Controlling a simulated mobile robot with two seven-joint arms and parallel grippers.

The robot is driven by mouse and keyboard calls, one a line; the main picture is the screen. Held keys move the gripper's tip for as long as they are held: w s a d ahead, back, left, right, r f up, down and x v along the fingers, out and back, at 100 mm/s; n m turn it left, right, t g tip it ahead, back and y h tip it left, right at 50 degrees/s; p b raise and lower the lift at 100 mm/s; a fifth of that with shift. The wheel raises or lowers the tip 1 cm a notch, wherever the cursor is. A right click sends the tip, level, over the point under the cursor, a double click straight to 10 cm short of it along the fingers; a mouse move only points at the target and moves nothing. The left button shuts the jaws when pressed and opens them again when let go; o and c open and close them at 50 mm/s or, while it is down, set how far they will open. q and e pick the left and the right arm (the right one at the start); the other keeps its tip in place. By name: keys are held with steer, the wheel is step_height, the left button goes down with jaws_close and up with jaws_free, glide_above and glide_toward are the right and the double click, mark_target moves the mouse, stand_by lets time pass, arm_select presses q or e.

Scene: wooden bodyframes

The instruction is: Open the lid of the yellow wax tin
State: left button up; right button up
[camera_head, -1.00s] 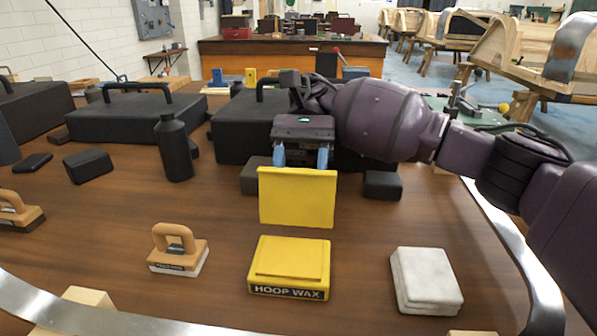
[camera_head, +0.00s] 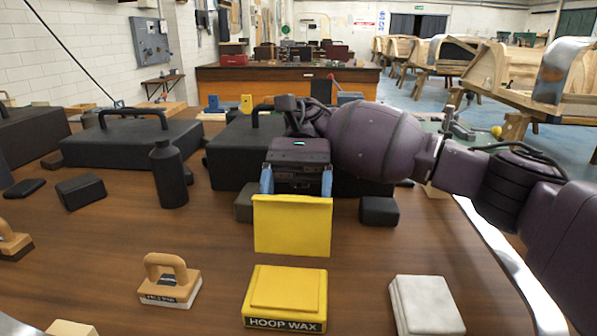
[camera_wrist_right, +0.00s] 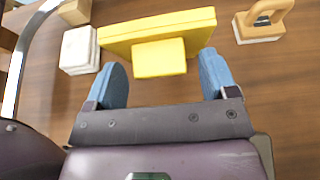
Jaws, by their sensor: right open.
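The yellow wax tin (camera_head: 285,310), labelled HOOP WAX, sits on the wooden bench with a raised panel on its top. A flat yellow lid-like panel (camera_head: 292,228) stands upright behind it. A narrow strip of wood shows between them, and I cannot tell whether they are joined. My right gripper (camera_head: 296,180) is open, just behind and above the panel's top edge, its blue fingers spread apart. In the right wrist view the open fingers (camera_wrist_right: 160,65) lie either side of a small yellow block (camera_wrist_right: 158,58), below a larger yellow slab (camera_wrist_right: 158,27). My left gripper is out of view.
A wooden-handled block (camera_head: 170,280) stands left of the tin and a white block (camera_head: 427,303) right of it. Dark blocks (camera_head: 378,211), a black bottle (camera_head: 168,172) and black cases (camera_head: 130,142) stand behind. Bare bench lies around the tin.

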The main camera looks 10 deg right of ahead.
arm_select(q)
steer(key=b, duration=0.2)
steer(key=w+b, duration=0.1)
steer(key=b, duration=0.1)
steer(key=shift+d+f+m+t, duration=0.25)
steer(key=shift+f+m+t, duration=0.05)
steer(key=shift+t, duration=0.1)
arm_select(e)
steer(key=v, duration=0.4)
steer(key=shift+w+f, duration=0.15)
steer(key=shift+w, duration=0.35)
arm_select(q)
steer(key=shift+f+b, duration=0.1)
steer(key=shift+b, duration=0.25)
arm_select(e)
steer(key=shift+w, duration=0.2)
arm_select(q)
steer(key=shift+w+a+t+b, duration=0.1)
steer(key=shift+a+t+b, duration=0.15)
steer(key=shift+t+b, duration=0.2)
arm_select(e)
steer(key=shift+w+d+r, duration=0.1)
steer(key=shift+w+r, duration=0.1)
steer(key=shift+w, duration=0.1)
arm_select(q)
steer(key=shift+b, duration=0.5)
arm_select(e)
steer(key=shift+w+d+r, duration=0.25)
steer(key=shift+w+r, duration=0.05)
